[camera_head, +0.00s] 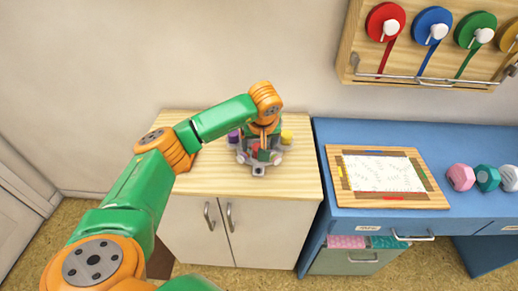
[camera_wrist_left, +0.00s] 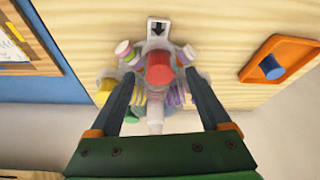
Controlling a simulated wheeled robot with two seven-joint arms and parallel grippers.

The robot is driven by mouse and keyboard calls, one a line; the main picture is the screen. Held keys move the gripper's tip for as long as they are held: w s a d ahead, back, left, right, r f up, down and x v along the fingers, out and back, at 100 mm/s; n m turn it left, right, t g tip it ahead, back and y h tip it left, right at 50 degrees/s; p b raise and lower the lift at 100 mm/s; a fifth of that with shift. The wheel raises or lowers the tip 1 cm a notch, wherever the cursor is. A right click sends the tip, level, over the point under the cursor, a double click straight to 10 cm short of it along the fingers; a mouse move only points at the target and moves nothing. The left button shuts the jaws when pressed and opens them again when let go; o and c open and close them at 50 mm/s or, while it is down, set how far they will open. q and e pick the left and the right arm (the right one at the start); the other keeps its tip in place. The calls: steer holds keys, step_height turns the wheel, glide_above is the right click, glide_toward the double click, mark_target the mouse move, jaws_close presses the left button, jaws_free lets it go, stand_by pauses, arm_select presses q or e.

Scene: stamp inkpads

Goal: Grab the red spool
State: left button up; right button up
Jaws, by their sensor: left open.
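A red round-topped piece (camera_head: 255,148), which looks like a red spool, stands on a clear grey carousel (camera_head: 258,170) on the wooden cabinet top. In the left wrist view the red piece (camera_wrist_left: 159,68) shows from above at the middle, between the two fingers. My left gripper (camera_wrist_left: 160,80) is open, its dark fingers on either side of the red piece; I cannot tell whether they touch it. In the head view my left gripper (camera_head: 265,138) points down over the carousel and partly hides it. My right gripper is not in view.
Purple (camera_head: 233,136) and yellow (camera_head: 287,136) pieces crowd the carousel around the red one. An orange tray with a blue piece (camera_wrist_left: 272,67) is nearby in the wrist view. A wall rack holds ribbon reels, one red (camera_head: 384,22). A blue desk (camera_head: 330,130) stands right.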

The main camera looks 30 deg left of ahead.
arm_select(q)
steer(key=shift+x, duration=1)
jaws_close()
steer(key=shift+r, duration=0.15)
